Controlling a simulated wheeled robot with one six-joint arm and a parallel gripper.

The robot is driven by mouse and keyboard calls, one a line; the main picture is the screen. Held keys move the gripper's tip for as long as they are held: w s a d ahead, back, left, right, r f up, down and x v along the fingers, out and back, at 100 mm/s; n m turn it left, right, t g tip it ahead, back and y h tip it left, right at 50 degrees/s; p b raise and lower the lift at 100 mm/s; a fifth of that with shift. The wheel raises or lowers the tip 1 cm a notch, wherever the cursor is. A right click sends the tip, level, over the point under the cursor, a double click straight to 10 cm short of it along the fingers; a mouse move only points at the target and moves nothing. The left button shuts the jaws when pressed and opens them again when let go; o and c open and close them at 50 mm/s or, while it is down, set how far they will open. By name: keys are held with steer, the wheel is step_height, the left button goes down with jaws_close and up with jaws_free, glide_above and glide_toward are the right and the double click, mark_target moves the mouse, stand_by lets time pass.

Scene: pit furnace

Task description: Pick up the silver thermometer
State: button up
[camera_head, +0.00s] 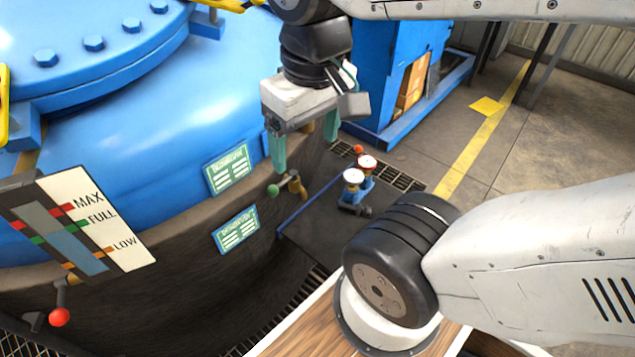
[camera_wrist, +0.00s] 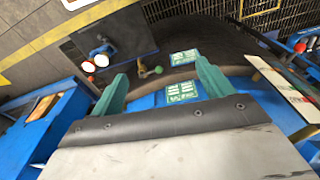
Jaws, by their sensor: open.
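I cannot make out a silver thermometer for certain in either view. My gripper (camera_head: 305,154) hangs from the arm in front of the blue furnace vessel (camera_head: 190,95), its green fingers spread apart with nothing between them. In the wrist view the open fingers (camera_wrist: 162,85) point towards the vessel's side, with two green-and-white labels and a brass valve beyond. Two small round white gauges, a red-rimmed one (camera_head: 367,163) and a plainer one (camera_head: 353,177), stand on blue fittings on a dark floor plate, beyond and below the gripper.
A level indicator marked MAX, FULL and LOW (camera_head: 98,222) stands at the left. A brass valve with a green knob (camera_head: 274,190) juts from the vessel. A blue cabinet (camera_head: 380,70) stands behind the gripper. Grey floor (camera_head: 500,150) lies open to the right.

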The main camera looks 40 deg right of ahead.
steer(key=w+d+f+m, duration=0.3)
steer(key=w+d+f, duration=0.3)
steer(key=w, duration=0.4)
steer(key=m+g, duration=0.1)
steer(key=m, duration=0.5)
glide_above(354, 175)
steer(key=f, duration=2.6)
steer(key=shift+a, duration=0.2)
steer(key=f, duration=0.7)
steer(key=shift+d, duration=0.2)
steer(key=shift+w+f, duration=0.1)
steer(key=shift+f, duration=0.55)
steer(key=c, duration=1.1)
